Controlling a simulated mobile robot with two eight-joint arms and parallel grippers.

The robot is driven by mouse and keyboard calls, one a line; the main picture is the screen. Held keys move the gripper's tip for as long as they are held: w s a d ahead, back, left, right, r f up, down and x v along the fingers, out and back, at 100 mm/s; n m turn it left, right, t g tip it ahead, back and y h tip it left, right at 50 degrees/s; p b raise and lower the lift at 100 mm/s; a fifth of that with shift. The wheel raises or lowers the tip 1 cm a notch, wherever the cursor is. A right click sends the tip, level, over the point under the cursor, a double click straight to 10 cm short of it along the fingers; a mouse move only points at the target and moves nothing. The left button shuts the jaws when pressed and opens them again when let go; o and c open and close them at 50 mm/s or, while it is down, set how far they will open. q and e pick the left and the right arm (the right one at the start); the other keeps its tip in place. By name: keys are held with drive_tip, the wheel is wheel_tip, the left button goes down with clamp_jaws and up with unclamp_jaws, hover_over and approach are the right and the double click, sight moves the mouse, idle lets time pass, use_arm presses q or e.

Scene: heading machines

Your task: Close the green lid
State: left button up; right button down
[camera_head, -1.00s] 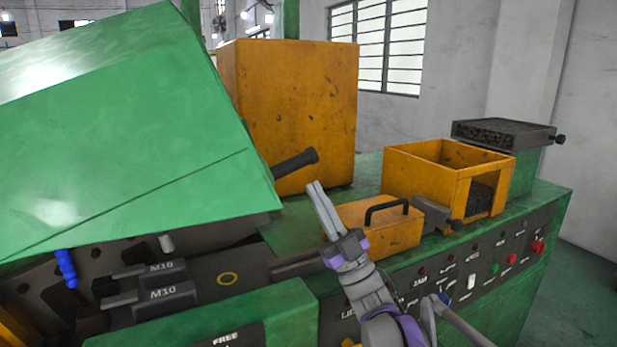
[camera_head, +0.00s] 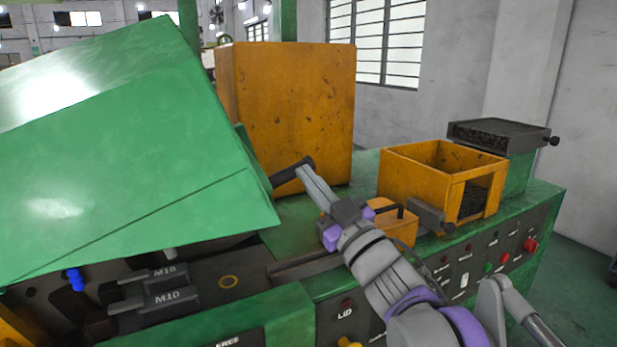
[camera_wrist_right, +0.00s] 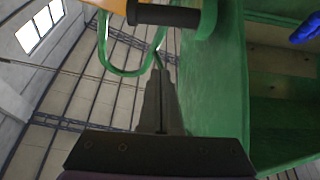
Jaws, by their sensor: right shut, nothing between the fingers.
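The large green lid (camera_head: 120,150) hangs tilted and partly open over the machine's working bay at the left of the head view. Its black handle (camera_head: 284,175) sticks out from the right side. My right gripper (camera_head: 305,168) is shut and empty, its tips at the handle's outer end. In the right wrist view the shut fingers (camera_wrist_right: 160,72) point at the black handle (camera_wrist_right: 165,16), just past the tips; I cannot tell whether they touch. The lid's green side (camera_wrist_right: 215,90) is right of the fingers. My left gripper is not in view.
A tall orange cabinet (camera_head: 285,105) stands behind the handle. An orange open bin (camera_head: 420,165) and a small orange box (camera_head: 397,229) sit to the right of my gripper. The control panel (camera_head: 480,255) runs along the front. Dark M10 blocks (camera_head: 165,298) lie below the lid.

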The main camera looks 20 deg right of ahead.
sight(293, 170)
drive_tip(key=p+x, duration=0.1)
drive_tip(key=x, duration=0.7)
drive_tip(key=f, duration=0.2)
drive_tip(key=d+f, duration=0.1)
drive_tip(key=shift+d+f, duration=0.1)
drive_tip(key=shift+f, duration=0.3)
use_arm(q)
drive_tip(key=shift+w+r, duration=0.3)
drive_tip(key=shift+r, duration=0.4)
use_arm(e)
drive_tip(key=shift+w+f, duration=0.1)
drive_tip(key=shift+w, duration=0.05)
